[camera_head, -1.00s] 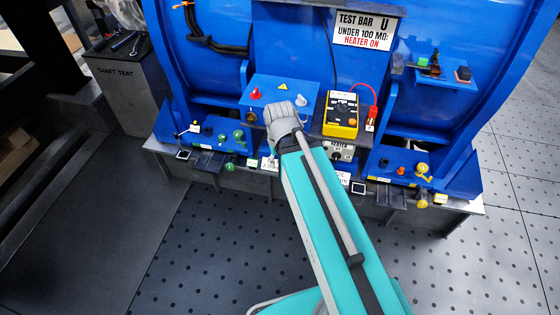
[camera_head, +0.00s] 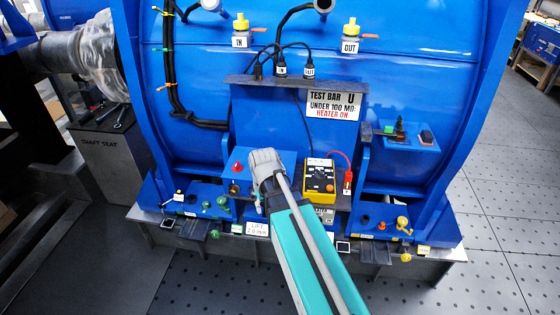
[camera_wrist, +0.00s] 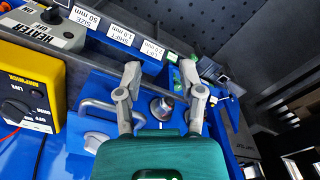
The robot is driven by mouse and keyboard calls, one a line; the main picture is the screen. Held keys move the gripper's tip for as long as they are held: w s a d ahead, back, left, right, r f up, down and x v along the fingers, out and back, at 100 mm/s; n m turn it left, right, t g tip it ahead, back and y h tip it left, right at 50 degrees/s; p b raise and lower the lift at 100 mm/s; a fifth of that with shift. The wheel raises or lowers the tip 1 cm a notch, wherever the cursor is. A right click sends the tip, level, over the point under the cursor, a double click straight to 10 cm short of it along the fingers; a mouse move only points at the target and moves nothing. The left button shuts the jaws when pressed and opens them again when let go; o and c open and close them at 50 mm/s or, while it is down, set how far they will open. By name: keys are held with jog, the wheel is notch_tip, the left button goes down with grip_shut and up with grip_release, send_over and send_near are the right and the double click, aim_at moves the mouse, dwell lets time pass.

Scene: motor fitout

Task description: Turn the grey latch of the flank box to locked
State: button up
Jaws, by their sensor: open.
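A yellow meter (camera_head: 319,178) with a red lead stands right of the box, close to my arm. A grey heater control box (camera_wrist: 50,25) sits beside it. Green knobs (camera_head: 222,202) are on the left ledge, a yellow one (camera_head: 403,223) on the right.

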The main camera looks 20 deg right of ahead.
jog(key=w+d+r+n+p, duration=0.1)
jog(key=w+d+r+p, duration=0.4)
jog(key=w+r+p, duration=0.1)
jog(key=w+d+r+p, duration=0.5)
jog(key=w+r+p, duration=0.2)
jog(key=r+p, duration=0.2)
jog(key=shift+r+n, duration=0.4)
jog(key=shift+r, duration=0.3)
jog(key=shift+f, duration=0.2)
notch_tip(320, 180, down, 13)
jog(key=b, duration=1.3)
jog(key=shift+f+b, duration=0.2)
jog(key=shift+b, duration=0.2)
grip_shut()
